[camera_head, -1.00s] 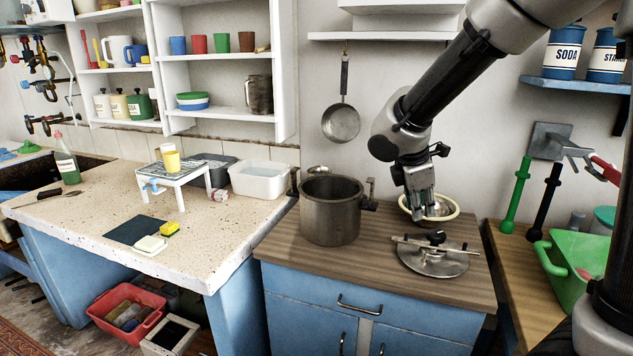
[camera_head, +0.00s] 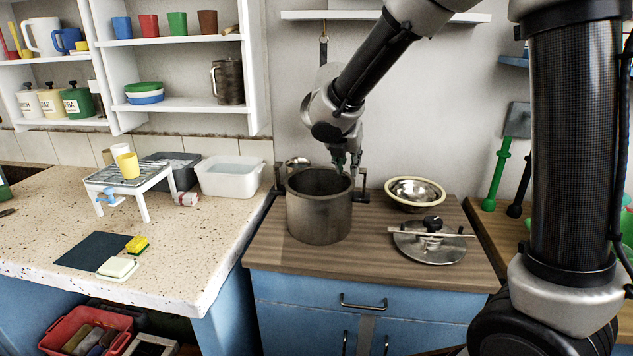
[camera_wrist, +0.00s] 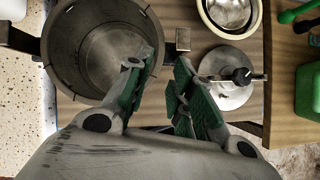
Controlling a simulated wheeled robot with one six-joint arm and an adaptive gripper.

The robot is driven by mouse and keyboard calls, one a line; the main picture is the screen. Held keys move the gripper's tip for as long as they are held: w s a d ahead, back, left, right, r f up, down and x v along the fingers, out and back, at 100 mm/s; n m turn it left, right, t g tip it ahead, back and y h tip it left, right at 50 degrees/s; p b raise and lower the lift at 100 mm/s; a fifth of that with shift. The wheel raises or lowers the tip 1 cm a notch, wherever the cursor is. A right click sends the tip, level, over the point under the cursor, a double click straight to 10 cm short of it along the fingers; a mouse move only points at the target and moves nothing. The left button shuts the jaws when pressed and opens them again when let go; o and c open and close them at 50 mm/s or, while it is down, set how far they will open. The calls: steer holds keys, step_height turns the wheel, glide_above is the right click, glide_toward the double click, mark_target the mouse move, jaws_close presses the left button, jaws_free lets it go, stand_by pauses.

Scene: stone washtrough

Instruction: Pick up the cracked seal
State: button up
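A dark ring with small notches (camera_wrist: 50,58) runs around the inside of the pot's mouth in the wrist view; it looks like the cracked seal, though cracks are too small to make out. The grey metal pot (camera_head: 318,215) stands upright on the wooden counter and also shows in the wrist view (camera_wrist: 105,50). My gripper (camera_head: 347,168) is above the pot's right rim, near its right handle. In the wrist view its green-padded fingers (camera_wrist: 166,66) are apart with nothing between them. They hide part of the pot's right rim.
A metal bowl with a cream rim (camera_head: 415,191) stands right of the pot. A round metal lid (camera_head: 415,254) with a crossbar lies in front of the bowl. A white basin (camera_head: 230,178) is left on the stone top. The wall shelf (camera_head: 400,17) hangs behind my arm.

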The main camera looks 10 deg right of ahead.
mark_target(352, 186)
steer(key=shift+n, duration=0.4)
steer(key=x, duration=0.5)
steer(key=s+x, duration=0.1)
steer(key=x, duration=0.2)
steer(key=shift+f, duration=0.5)
steer(key=shift+r, duration=0.2)
steer(key=shift+w+r, duration=0.1)
jaws_close()
